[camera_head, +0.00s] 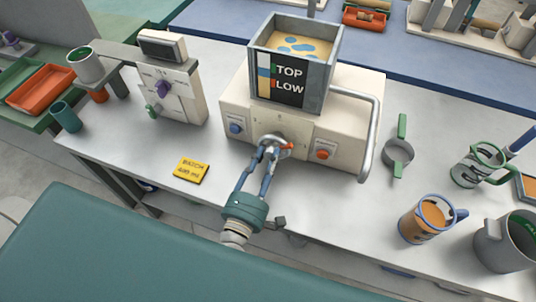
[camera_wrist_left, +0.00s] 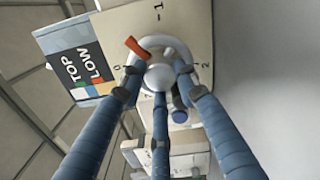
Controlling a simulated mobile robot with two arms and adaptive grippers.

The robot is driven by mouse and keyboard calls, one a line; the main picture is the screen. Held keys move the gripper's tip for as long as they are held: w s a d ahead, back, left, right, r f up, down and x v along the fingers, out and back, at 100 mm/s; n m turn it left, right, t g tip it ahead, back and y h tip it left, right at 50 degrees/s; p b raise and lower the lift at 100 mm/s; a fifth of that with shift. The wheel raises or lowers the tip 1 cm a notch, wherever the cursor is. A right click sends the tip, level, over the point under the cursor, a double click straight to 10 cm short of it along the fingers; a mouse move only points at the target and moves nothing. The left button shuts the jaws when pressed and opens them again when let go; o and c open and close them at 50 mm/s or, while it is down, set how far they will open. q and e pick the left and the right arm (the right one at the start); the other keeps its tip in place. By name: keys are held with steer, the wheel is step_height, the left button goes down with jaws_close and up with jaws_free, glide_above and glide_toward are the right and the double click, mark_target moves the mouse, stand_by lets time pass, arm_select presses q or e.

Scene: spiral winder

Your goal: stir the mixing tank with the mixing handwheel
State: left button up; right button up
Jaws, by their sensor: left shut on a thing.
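The mixing tank (camera_head: 322,75) is an open grey box on top of the cream machine, with a TOP/LOW label on its front. It holds orange-tan content with blue patches. A pale round wheel with a red-orange pointer, seemingly the mixing handwheel (camera_wrist_left: 178,44), sits on the machine's front. Dial marks 0, 1 and 2 show around it in the wrist view. The fingers also show in the left wrist view (camera_wrist_left: 160,85). My right gripper is not in view.
A blue button (camera_head: 236,128) and a red button (camera_head: 322,154) flank the wheel. A grey pipe (camera_head: 369,135) bends down the machine's right side. A yellow card (camera_head: 191,170) lies on the left.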

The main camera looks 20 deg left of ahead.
arm_select(q)
steer(key=m+p, duration=0.3)
steer(key=m, duration=0.2)
steer(key=shift+a, duration=0.2)
steer(key=shift+m+p, duration=1)
steer(key=shift+m, duration=1)
steer(key=shift+r, duration=0.1)
steer(key=shift+w, duration=0.1)
steer(key=o, duration=1.1)
steer(key=shift+a+r, duration=0.1)
steer(key=shift+s+f, duration=0.2)
steer(key=shift+s, duration=0.35)
steer(key=s, duration=1)
steer(key=shift+s+a, duration=0.25)
steer(key=shift+s, duration=0.15)
